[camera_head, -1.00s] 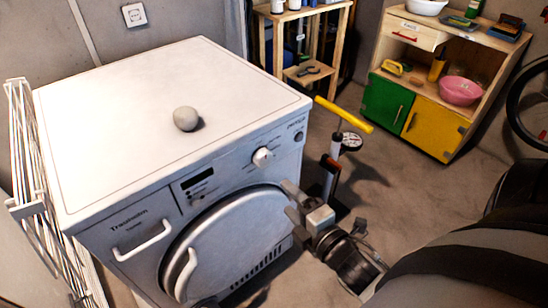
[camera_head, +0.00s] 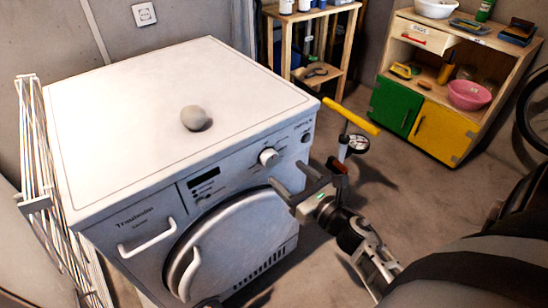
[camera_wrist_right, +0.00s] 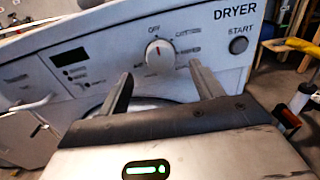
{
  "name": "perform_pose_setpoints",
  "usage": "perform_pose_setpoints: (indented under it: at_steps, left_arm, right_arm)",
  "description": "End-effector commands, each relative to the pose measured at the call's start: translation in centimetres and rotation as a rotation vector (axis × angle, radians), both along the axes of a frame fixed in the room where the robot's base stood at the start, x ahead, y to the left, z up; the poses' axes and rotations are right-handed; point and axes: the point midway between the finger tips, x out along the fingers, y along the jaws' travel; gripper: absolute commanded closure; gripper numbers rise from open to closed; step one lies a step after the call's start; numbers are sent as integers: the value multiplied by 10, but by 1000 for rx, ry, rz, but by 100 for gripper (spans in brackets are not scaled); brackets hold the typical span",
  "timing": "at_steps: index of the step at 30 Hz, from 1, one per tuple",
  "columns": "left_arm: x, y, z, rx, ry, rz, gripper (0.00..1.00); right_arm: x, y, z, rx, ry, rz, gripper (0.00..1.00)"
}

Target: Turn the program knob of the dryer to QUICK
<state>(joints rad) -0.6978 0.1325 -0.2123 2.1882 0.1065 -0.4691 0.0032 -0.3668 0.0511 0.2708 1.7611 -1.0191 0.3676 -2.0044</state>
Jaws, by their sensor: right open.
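The white dryer (camera_head: 150,130) stands at the left of the head view. Its program knob (camera_head: 268,157) is a round white dial on the front panel; in the right wrist view the knob (camera_wrist_right: 160,54) has a red mark pointing up, close to OFF. The other labels around it are too small to read surely. My right gripper (camera_head: 286,180) is open and empty, just in front of the panel, below and right of the knob, apart from it. In the wrist view its two fingers (camera_wrist_right: 160,82) stand on either side below the knob. My left gripper is not visible.
A START button (camera_wrist_right: 239,45) is right of the knob. A grey ball (camera_head: 195,118) lies on the dryer top. A yellow-handled pump (camera_head: 350,117) stands close to the right of the dryer. A drying rack (camera_head: 45,180) is at the left.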

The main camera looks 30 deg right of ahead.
Motion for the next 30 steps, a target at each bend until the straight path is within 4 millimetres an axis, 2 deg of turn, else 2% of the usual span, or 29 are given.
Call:
perform_pose_setpoints:
  at_steps: [3,9,15,23,27,28,30]
  left_arm:
    - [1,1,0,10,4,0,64]
    - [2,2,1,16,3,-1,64]
    - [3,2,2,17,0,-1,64]
    - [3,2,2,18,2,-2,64]
    - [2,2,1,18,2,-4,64]
    - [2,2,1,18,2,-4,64]
    - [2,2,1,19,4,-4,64]
  right_arm:
    - [27,2,2,-1,-2,1,34]
    - [55,5,1,-1,0,1,34]
    - [66,5,0,-1,1,0,34]
    - [67,6,0,0,1,1,34]
    - [67,5,0,0,1,1,73]
    - [66,5,0,0,1,1,78]
    - [66,5,0,0,1,1,78]
